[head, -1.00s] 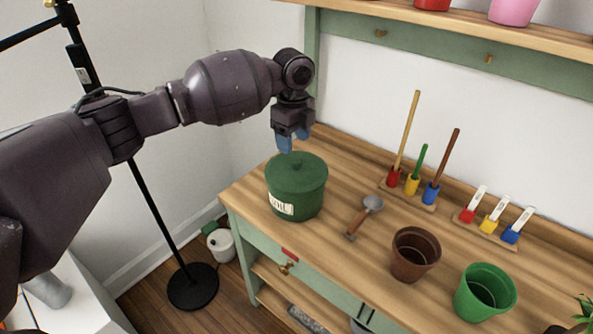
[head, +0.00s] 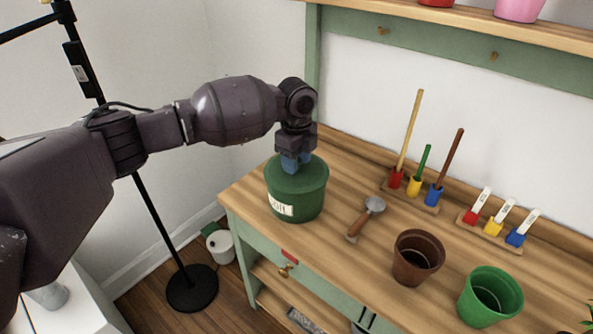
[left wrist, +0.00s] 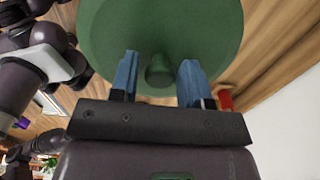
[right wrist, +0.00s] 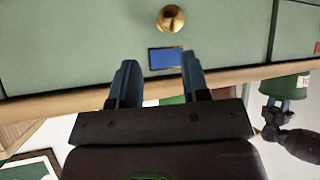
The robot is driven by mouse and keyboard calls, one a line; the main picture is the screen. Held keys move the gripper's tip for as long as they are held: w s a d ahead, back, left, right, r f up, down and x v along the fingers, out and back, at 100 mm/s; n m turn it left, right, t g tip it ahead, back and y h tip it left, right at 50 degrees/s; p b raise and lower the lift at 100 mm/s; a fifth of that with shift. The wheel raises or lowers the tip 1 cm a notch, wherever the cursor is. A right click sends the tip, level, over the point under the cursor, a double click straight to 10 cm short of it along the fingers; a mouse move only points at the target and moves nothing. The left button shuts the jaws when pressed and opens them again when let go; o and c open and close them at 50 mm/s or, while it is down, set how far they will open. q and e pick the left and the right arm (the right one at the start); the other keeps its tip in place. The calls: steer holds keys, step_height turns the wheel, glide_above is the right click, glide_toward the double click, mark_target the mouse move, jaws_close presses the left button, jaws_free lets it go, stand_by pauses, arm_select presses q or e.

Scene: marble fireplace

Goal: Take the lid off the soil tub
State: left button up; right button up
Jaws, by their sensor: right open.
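The green soil tub (head: 297,199) stands at the left end of the wooden bench, with its white label facing front. Its round green lid (head: 315,172) is on; in the left wrist view the lid (left wrist: 160,25) fills the top, with a small knob (left wrist: 159,70) at its middle. My left gripper (head: 295,166) is right over the lid. In the left wrist view its blue fingers (left wrist: 159,75) are apart, one on each side of the knob, with gaps to it. My right gripper (right wrist: 155,75) is open and empty, facing the bench's green drawer front.
A trowel (head: 364,218) lies right of the tub. A brown pot (head: 418,257) and a green pot (head: 490,297) stand further right. Coloured holders with upright sticks (head: 413,186) and white-tagged blocks (head: 497,224) line the back. A shelf (head: 450,25) hangs above.

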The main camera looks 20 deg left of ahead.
arm_select(q)
steer(key=c, duration=0.7)
